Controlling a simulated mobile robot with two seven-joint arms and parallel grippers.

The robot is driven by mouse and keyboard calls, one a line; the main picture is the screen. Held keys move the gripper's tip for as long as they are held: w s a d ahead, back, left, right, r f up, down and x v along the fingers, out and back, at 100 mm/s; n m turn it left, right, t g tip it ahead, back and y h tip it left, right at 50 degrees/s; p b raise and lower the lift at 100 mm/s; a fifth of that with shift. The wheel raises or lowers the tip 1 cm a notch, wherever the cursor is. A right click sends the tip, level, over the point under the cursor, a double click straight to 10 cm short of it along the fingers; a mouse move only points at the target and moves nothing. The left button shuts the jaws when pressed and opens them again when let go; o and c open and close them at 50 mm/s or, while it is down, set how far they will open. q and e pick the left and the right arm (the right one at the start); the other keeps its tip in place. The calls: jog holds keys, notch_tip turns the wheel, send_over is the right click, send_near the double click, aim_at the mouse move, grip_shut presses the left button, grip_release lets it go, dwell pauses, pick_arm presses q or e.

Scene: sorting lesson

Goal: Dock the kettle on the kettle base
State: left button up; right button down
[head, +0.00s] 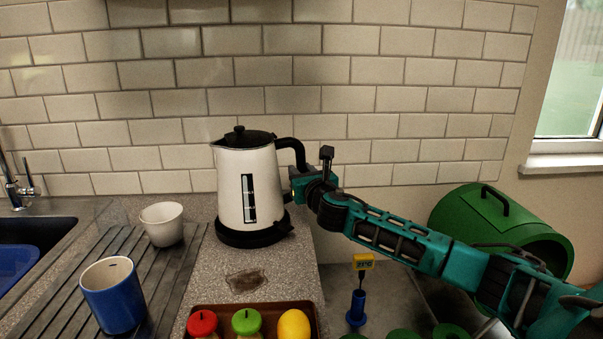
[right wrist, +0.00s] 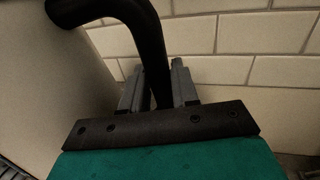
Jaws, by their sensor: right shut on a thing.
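The white kettle (head: 248,185) with black lid stands upright over the round black kettle base (head: 255,238) on the counter by the tiled wall. I see no gap between kettle and base, but cannot tell whether it is fully seated. My right gripper (head: 299,184) is at the kettle's black handle on its right side. In the right wrist view the gripper (right wrist: 160,95) is shut with its fingers on both sides of the lower part of the black handle (right wrist: 152,45). The kettle's pale body (right wrist: 50,90) fills the left there. My left gripper is not in view.
A white cup (head: 162,224) and a blue mug (head: 113,297) stand on the drainboard at left. A brown tray (head: 240,308) with two lidded jars and a lemon lies in front. A green bin (head: 530,235) and a blue stand (head: 357,308) with a yellow display are at right.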

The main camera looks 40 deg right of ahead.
jog(key=shift+f+b, duration=0.25)
jog(key=shift+b, duration=0.1)
dwell(0.3)
jog(key=c, duration=1.1)
grip_release()
jog(key=shift+f, duration=0.5)
jog(key=p+v, duration=0.1)
jog(key=v, duration=0.4)
jog(key=p+v, duration=0.2)
jog(key=v, duration=0.4)
jog(key=shift+r, duration=0.25)
